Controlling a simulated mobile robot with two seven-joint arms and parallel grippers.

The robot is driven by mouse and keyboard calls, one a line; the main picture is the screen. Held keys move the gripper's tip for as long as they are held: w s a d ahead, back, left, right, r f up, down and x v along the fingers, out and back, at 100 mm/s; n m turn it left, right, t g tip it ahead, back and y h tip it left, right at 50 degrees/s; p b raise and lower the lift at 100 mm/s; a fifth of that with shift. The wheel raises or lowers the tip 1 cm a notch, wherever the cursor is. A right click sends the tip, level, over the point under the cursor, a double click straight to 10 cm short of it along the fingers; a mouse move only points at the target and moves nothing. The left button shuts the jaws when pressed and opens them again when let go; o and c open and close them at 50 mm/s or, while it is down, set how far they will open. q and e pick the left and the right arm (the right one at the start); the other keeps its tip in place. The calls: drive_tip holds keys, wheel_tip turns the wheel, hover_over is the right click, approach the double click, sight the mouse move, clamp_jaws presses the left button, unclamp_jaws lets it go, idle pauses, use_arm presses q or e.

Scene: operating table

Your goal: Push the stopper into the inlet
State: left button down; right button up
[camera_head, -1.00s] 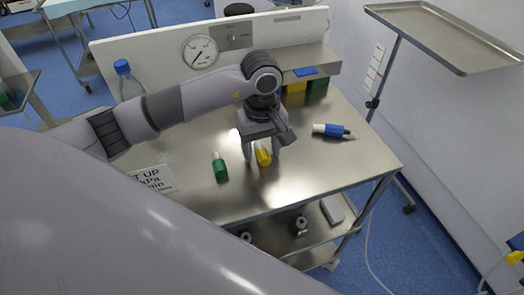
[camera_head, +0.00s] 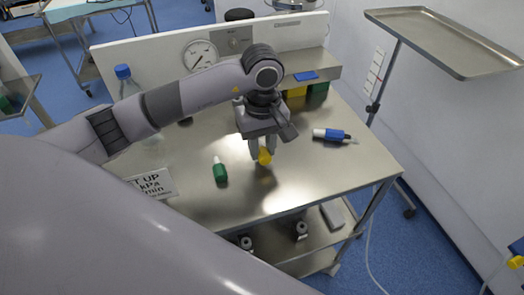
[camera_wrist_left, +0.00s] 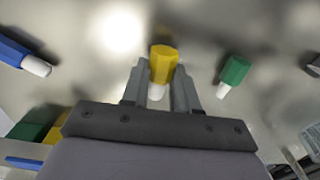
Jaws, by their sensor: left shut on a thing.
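My left gripper (camera_head: 262,153) is shut on a yellow stopper (camera_head: 265,157). In the left wrist view the yellow stopper (camera_wrist_left: 163,63) sits between the two fingers, with its pale tip toward the wrist. The gripper points down above the steel table (camera_head: 310,170); whether the stopper still touches the table is hard to tell. A green stopper (camera_head: 220,171) with a pale tip lies left of the gripper. A blue one (camera_head: 331,135) with a white end lies to its right. I cannot make out the inlet. My right gripper is not in view.
A pale back panel bears a round gauge (camera_head: 200,55). Yellow (camera_head: 297,91) and green (camera_head: 318,88) blocks sit under its ledge, with a blue piece (camera_head: 305,75) on top. A blue-capped bottle (camera_head: 124,80) and a printed sign (camera_head: 154,183) are left. The table's front right is clear.

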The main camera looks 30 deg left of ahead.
sight(262, 148)
use_arm(q)
wheel_tip(262, 148, up, 18)
drive_tip(key=shift+p, duration=0.4)
idle(0.3)
